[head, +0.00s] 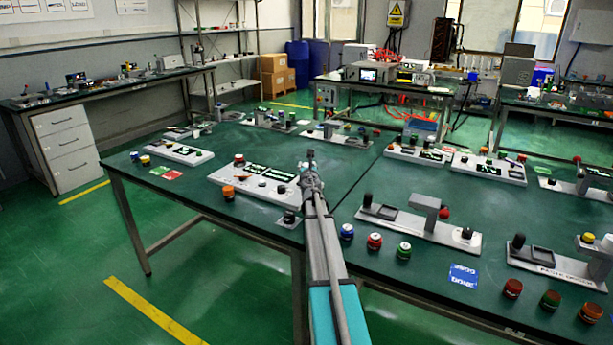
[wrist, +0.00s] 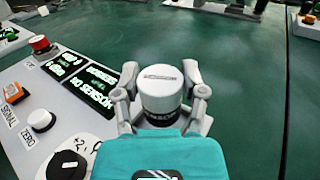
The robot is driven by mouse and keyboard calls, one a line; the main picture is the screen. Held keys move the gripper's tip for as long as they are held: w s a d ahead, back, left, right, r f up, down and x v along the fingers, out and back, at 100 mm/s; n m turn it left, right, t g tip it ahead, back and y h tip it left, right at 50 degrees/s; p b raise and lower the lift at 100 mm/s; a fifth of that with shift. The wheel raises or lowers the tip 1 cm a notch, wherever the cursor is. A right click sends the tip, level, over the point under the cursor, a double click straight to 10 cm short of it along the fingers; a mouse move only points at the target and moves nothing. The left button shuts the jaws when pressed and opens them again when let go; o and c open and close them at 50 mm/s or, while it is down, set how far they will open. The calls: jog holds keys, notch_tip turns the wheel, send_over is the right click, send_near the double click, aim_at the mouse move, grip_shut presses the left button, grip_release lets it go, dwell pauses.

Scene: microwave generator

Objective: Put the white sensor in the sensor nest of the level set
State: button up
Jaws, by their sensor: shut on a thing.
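The white sensor (wrist: 160,92) is a short white cylinder with a dark lower band and a small dark mark on its top. My gripper (wrist: 161,78) is shut on it, with one finger on each side. In the head view my gripper (head: 310,172) is over the right end of a light grey panel set (head: 232,184). I cannot make out a sensor nest; the panel's right part is partly hidden by my arm.
Blue (head: 347,232), red (head: 374,241) and green (head: 404,250) pieces stand to the right, before another grey set (head: 400,222). Green tabletop is bare between them.

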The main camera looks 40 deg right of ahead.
jog(key=shift+w+f+b, duration=0.15)
jog(key=shift+f+b, duration=1.35)
jog(key=shift+f, duration=0.25)
jog(key=shift+f, duration=0.1)
jog(key=o, duration=1.2)
jog(key=shift+r, duration=0.2)
jog(key=v, duration=1.2)
jog(key=shift+f, duration=0.1)
